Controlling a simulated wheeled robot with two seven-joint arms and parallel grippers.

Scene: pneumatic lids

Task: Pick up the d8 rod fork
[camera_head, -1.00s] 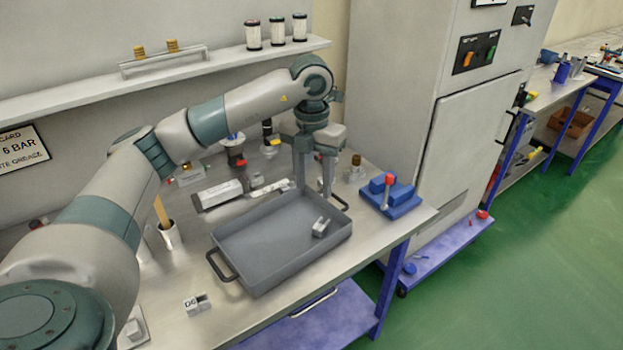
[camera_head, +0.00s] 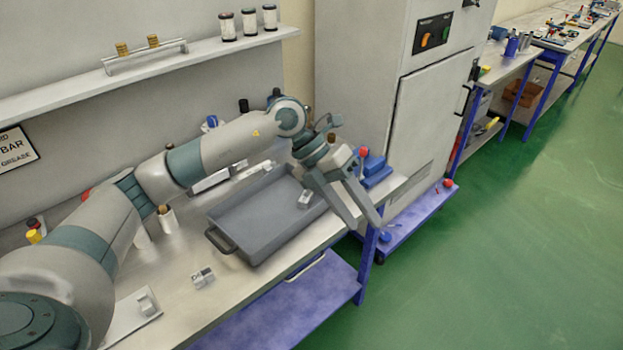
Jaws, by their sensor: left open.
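A small grey metal fork-shaped piece (camera_head: 305,198), which looks like the rod fork, lies in the right part of the grey tray (camera_head: 240,240). No size marking can be read on it. My left gripper (camera_head: 366,224) is open and empty. Its two fingers point down and to the right, near the front right edge of the bench, to the right of the piece and apart from it. Another small metal piece with a dark-marked label (camera_head: 203,277) sits on the bench in front of the tray. My right gripper is not in view.
A blue block with a red knob (camera_head: 374,168) stands behind the gripper at the bench's right end. A tall grey cabinet (camera_head: 400,110) rises beyond. A white cup (camera_head: 167,217) stands left of the tray. The bench front (camera_head: 170,290) has some bare room.

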